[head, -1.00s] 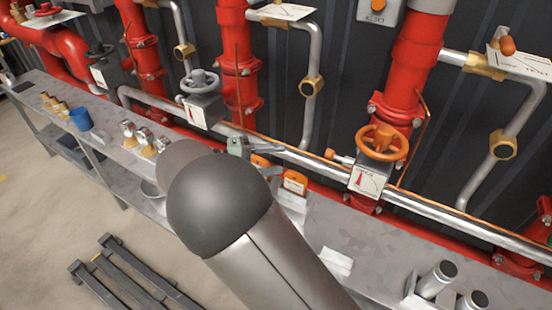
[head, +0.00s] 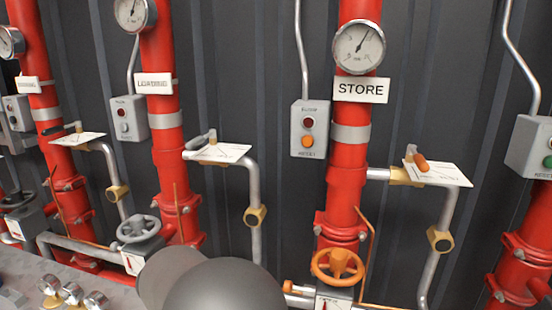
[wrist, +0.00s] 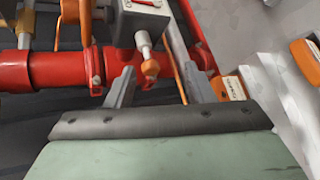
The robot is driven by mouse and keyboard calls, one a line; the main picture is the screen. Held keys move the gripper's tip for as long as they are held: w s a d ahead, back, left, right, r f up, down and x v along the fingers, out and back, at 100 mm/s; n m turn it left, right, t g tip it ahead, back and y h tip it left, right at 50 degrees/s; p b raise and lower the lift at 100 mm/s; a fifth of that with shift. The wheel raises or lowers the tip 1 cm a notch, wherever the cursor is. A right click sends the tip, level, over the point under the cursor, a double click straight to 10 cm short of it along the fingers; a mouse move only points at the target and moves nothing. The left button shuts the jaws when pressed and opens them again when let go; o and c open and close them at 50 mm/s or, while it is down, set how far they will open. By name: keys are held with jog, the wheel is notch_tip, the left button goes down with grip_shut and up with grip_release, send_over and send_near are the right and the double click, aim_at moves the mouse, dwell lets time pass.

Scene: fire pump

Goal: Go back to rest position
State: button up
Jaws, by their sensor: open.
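My gripper (wrist: 163,90) shows in the wrist view with its two grey fingers apart and nothing between them. Beyond the fingers are a red pipe (wrist: 60,72) and a grey box with an orange-tipped lever (wrist: 149,67); I cannot tell how far off they are. In the head view my gripper is out of sight, and only a dark rounded part of my arm shows at the bottom centre.
In the head view, red pipes carry gauges, including the STORE pipe (head: 347,190) with an orange handwheel (head: 337,265). A grey handwheel (head: 138,228) stands left. The bench (head: 75,270) holds several small gauges. An orange-ended block (wrist: 228,88) lies right in the wrist view.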

jog(key=s+d+r+m+g+y+p, duration=0.1)
jog(key=s+d+r+g+y+p, duration=0.2)
jog(key=d, duration=0.5)
jog(key=s+d+r+m+g+y+p, duration=0.2)
jog(key=s+d+y, duration=0.25)
jog(key=d, duration=0.25)
jog(key=s+d+r+m+t+y+p, duration=0.1)
jog(key=s+d+y, duration=0.1)
jog(key=s, duration=0.4)
jog(key=s+d+r+m+y+p, duration=0.1)
jog(key=s+d+m+y+p, duration=0.1)
jog(key=s, duration=0.3)
jog(key=shift+s+t+y+p, duration=0.3)
jog(key=shift+s+t+y, duration=0.1)
jog(key=shift+y, duration=0.15)
jog(key=shift+w+r, duration=0.1)
dwell(0.7)
